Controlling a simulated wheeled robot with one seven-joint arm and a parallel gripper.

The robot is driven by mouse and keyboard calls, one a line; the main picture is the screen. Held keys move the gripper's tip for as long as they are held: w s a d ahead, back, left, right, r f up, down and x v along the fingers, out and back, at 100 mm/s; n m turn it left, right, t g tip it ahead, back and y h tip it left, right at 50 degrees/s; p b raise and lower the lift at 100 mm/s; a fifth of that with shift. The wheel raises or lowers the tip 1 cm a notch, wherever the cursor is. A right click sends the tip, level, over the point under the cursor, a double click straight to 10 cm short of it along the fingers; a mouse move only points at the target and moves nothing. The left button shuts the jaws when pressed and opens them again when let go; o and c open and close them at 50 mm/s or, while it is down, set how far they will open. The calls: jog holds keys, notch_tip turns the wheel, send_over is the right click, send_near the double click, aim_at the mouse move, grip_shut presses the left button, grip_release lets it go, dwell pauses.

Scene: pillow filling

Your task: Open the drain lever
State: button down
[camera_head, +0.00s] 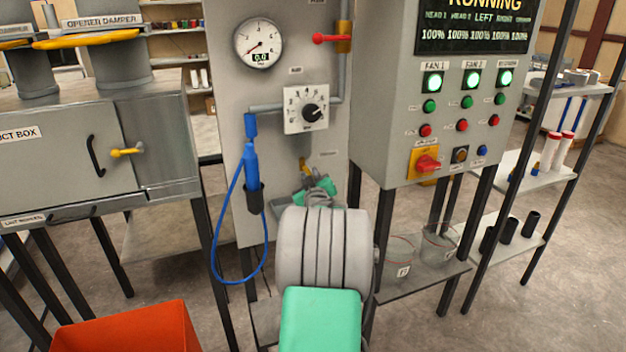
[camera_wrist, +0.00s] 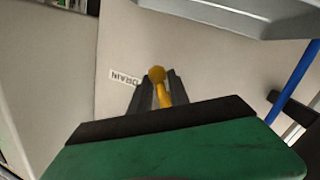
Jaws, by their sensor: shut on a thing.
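The drain lever (camera_wrist: 158,75) is small and yellow with a rounded end, low on a grey panel. In the wrist view it lies between the two dark fingers of my gripper (camera_wrist: 159,92), which is shut on it. A white label reading DRAIN (camera_wrist: 124,78) is on the panel beside it. In the head view a bit of the yellow lever (camera_head: 303,167) shows just above my green gripper (camera_head: 318,186). My arm hides the lower part of the panel there.
A blue hose and nozzle (camera_head: 251,165) hang left of my gripper. A dial (camera_head: 306,109) and a gauge (camera_head: 259,43) are above, with a red lever (camera_head: 330,38) at the top. A control box (camera_head: 450,150) stands right and an orange bin (camera_head: 130,330) lower left.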

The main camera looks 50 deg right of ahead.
jog(key=shift+w+a+f+m+y+b, duration=0.15)
jog(key=shift+a+m+y+b, duration=0.2)
jog(key=shift+m, duration=0.5)
jog(key=shift+w+a+m+y+b, duration=0.2)
jog(key=shift+m+b, duration=0.25)
jog(key=shift+m, duration=0.35)
jog(key=shift+w+a+f+m+y+b, duration=0.1)
jog(key=shift+a+m+y+b, duration=0.25)
jog(key=shift+m, duration=0.5)
jog(key=c, duration=1.3)
grip_release()
jog(key=v, duration=0.7)
jog(key=shift+s+a+r+b, duration=0.1)
jog(key=shift+s+a+b, duration=0.15)
jog(key=shift+b, duration=0.1)
jog(key=shift+s+d, duration=0.1)
